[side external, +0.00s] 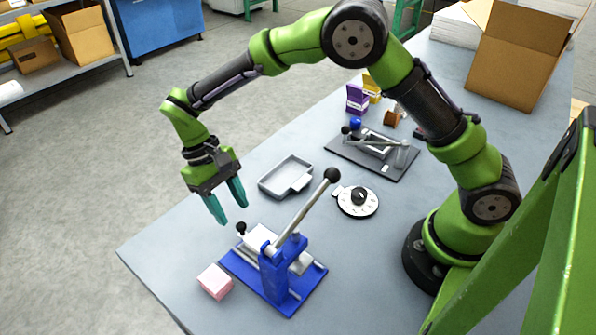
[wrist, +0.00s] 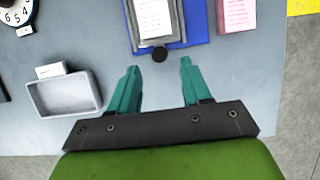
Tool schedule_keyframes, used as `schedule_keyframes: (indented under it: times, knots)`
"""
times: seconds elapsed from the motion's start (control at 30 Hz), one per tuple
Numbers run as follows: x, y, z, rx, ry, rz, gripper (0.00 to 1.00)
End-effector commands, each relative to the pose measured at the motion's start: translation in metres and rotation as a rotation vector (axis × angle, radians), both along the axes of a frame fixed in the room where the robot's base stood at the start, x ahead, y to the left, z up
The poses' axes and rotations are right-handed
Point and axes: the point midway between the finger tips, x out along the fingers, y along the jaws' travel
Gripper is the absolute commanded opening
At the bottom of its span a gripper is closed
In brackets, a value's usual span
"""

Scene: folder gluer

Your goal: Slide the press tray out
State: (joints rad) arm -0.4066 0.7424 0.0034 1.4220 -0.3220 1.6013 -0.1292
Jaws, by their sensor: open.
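The blue press (side external: 281,270) stands on the table near the front, with a long lever ending in a black ball raised to the upper right. Its press tray (side external: 258,237) bears a white piece and has a small black knob (side external: 241,228) at its outer end. In the wrist view the tray (wrist: 130,22) lies at the top, with its black knob (wrist: 159,55) towards me. My gripper (side external: 231,207) is open and empty, above the table beside the knob end. In the wrist view the knob is ahead of the gap between the teal fingertips (wrist: 159,66), apart from both.
A pink card stack (side external: 215,281) sits close beside the press. A grey empty tray (side external: 286,177) and a white dial (side external: 357,201) lie behind it. A second dark press (side external: 373,150) and small boxes stand farther back. The table edge runs below my gripper.

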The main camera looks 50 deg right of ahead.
Motion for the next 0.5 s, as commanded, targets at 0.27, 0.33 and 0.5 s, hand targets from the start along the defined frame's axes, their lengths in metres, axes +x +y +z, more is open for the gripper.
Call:
schedule_keyframes:
  times: [0.27, 0.33, 0.5]
  knots:
    - [0.028, 0.001, 0.065, 0.003, -0.007, 0.0, 0.48]
    - [0.035, 0.0, 0.081, 0.003, -0.008, -0.002, 0.48]
    - [0.046, 0.0, 0.108, 0.002, -0.005, 0.0, 0.48]
